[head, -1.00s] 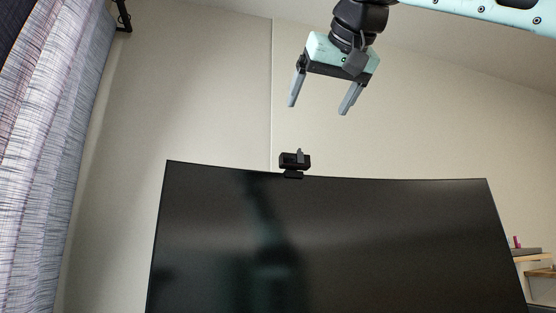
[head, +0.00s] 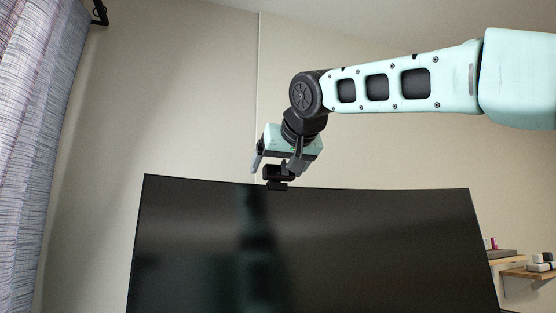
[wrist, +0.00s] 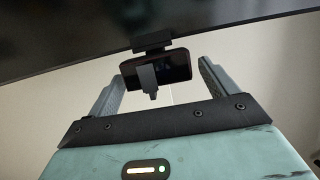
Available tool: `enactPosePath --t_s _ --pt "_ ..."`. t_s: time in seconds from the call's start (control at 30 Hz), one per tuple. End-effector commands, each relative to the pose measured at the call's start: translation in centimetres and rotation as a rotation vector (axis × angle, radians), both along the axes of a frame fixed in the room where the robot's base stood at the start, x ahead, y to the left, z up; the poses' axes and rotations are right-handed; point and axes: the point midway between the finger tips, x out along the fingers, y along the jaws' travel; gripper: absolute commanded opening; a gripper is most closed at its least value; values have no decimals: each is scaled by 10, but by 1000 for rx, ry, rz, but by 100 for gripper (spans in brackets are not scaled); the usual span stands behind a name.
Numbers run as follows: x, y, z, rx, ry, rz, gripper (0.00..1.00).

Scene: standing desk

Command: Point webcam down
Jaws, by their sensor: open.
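The webcam (head: 277,173) is a small black block on a clip at the middle of the monitor's top edge. In the wrist view the webcam (wrist: 173,68) lies between the two grey fingers, with a gap to the finger on each side. My gripper (head: 272,170) is open and right above the monitor edge, its fingers reaching down around the webcam. In the wrist view my gripper (wrist: 160,82) shows both fingers spread. The head view does not make clear whether a finger touches the webcam.
The wide black curved monitor (head: 330,245) fills the lower middle. A blue-grey curtain (head: 45,130) hangs at the left. A wooden shelf (head: 527,272) with small items stands at the far right. The wall space above the monitor's left part is free.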

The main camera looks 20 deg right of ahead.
Motion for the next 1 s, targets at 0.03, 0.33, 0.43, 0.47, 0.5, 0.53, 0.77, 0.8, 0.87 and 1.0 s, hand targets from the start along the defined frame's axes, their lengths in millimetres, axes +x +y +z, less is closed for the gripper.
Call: enactPosePath --t_s 0.03,0.33,0.43,0.47,0.5,0.53,0.77,0.8,0.87,1.0 --pt "4 0 0 -1 0 -1 85" --pt "8 0 -4 0 -1 -1 85" --pt "8 0 -4 0 -1 -1 80" --pt "8 0 -4 0 -1 -1 72" --pt "8 0 -4 0 -1 -1 60" --pt "8 0 -4 0 -1 -1 52" --pt "8 0 -5 0 -6 -1 40" --pt "8 -1 -6 0 -12 -1 40" --pt "8 -1 -8 1 -26 -2 40" --pt "7 -1 -12 1 -73 -2 40"
